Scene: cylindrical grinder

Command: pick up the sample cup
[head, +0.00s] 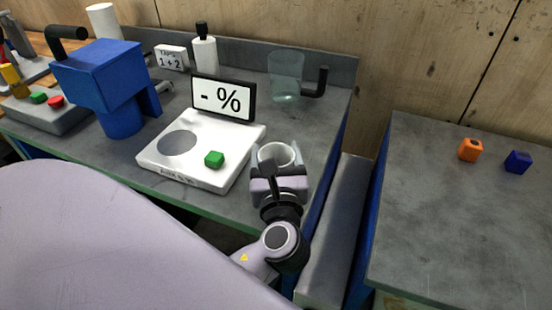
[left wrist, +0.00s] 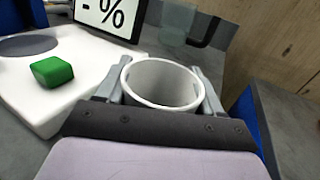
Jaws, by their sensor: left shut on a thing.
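The sample cup (head: 278,154) is a white, open-topped cup near the right edge of the grey bench, right of the white scale. My left gripper (head: 279,162) is shut on it, with one finger on each side. In the left wrist view the cup (left wrist: 162,84) stands upright between the two fingers of the left gripper (left wrist: 163,95), and the inside that shows looks empty. The cup's lower part is hidden by the gripper, so I cannot tell whether it touches the bench. My right gripper is not in view.
A clear beaker (head: 285,77) stands behind. A blue machine (head: 105,80) is at left. Beyond a gap, the right bench (head: 460,220) holds orange and blue blocks.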

